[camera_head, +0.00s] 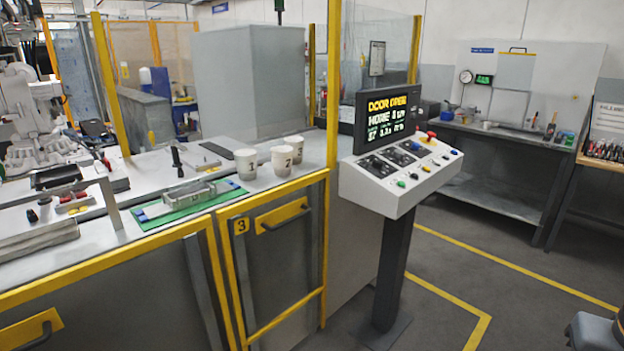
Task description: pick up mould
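A grey metal block that looks like the mould (188,196) lies on a green mat (221,190) on the light bench top, left of the middle of the picture. It has a raised, shiny upper part, and its fine detail is too small to make out. I cannot tell for certain that it is the mould. Nothing is touching it from above. My gripper cannot be made out in this view.
White cups (281,161) stand right of the mat. Yellow-framed doors (283,239) front the bench, and a yellow post (333,100) rises at its right. A control console (401,173) stands beside it. Open floor (520,261) lies to the right.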

